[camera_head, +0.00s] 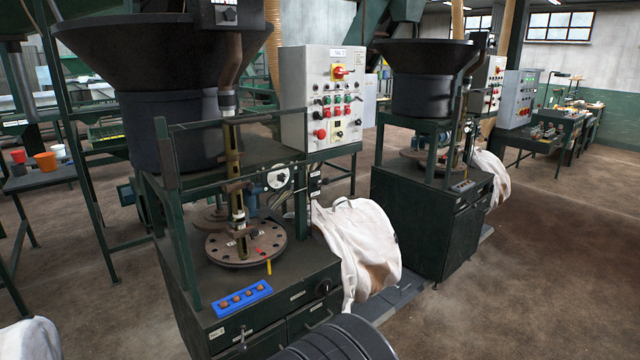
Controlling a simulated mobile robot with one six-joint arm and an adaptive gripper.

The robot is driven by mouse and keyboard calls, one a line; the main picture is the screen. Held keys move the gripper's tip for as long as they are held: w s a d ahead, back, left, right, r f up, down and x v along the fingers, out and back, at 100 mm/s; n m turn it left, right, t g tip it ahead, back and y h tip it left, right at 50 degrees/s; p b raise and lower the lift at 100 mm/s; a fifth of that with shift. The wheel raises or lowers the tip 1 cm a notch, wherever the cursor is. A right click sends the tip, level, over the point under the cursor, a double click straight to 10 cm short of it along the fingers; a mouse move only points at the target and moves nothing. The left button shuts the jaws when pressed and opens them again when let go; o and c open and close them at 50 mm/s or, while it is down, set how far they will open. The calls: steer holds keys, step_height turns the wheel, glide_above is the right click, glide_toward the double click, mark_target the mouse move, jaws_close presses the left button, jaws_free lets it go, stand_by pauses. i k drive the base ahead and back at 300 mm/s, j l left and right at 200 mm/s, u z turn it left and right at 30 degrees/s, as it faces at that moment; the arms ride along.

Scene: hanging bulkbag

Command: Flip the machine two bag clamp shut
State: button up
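Two similar green machines stand in the head view. The nearer machine (180,250) has a white bag (352,240) hanging at its right side. The farther machine (425,225) has a white bag (492,172) at its right side, partly hidden behind the machine body. My gripper is not in view; a dark rounded part at the bottom edge seems to be mine.
A grey control box (320,98) with a red and yellow switch stands above the nearer machine. A blue tray (240,299) lies on its top. A grey platform (392,302) lies on the floor between the machines. Brown floor (540,285) is open at right.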

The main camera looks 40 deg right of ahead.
mark_target(326, 181)
steer(key=i+l, duration=0.15)
steer(key=l, duration=0.25)
steer(key=i+l, duration=0.2)
steer(key=l, duration=0.25)
steer(key=i+l, duration=0.15)
steer(key=l, duration=0.25)
steer(key=i+l, duration=0.15)
steer(key=l, duration=0.25)
steer(key=i+l, duration=0.2)
steer(key=l, duration=0.2)
steer(key=i+l, duration=0.15)
steer(key=l, duration=0.3)
steer(key=i+l, duration=0.2)
steer(key=l, duration=0.2)
steer(key=i+l, duration=0.15)
steer(key=l, duration=0.25)
